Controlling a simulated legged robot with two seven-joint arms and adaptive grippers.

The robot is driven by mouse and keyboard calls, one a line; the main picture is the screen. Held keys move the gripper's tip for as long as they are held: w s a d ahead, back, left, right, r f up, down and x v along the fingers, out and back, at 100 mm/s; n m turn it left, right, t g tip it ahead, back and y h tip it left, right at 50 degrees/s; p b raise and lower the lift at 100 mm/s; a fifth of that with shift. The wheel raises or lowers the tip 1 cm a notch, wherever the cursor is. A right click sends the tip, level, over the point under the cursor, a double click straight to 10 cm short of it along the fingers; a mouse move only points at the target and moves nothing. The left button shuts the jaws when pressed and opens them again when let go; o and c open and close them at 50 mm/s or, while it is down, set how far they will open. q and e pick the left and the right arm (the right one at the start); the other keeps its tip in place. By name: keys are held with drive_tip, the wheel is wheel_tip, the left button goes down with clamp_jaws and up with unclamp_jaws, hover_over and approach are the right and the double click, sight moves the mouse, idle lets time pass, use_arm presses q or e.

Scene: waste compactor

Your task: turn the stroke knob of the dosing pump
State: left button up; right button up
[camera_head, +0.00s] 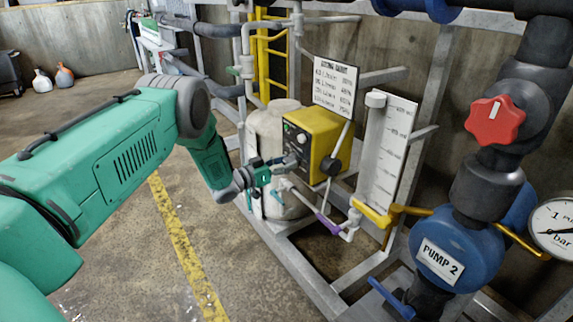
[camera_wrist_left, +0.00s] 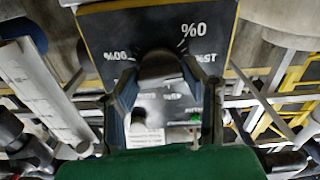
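The dosing pump (camera_head: 318,133) is a yellow box with a dark front panel, mounted on a white tank in the head view. My left gripper (camera_head: 282,164) is at the pump's front panel. In the left wrist view its two fingers (camera_wrist_left: 159,76) lie on either side of the knob, tips seemingly against it. The fingers partly hide the panel marks. My right gripper is not in view.
A white dosing chart (camera_head: 335,88) stands above the pump, and a clear graduated column (camera_head: 388,150) stands to its right. A red valve handle (camera_head: 495,121) and blue pump 2 (camera_head: 455,240) are further right. Metal frame rails surround the tank; floor is free at left.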

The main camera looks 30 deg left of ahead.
use_arm(q)
drive_tip(key=c, duration=0.3)
drive_tip(key=shift+a+f, duration=0.1)
drive_tip(key=shift+a, duration=0.05)
drive_tip(key=shift+c, duration=0.2)
drive_tip(key=shift+s, duration=0.1)
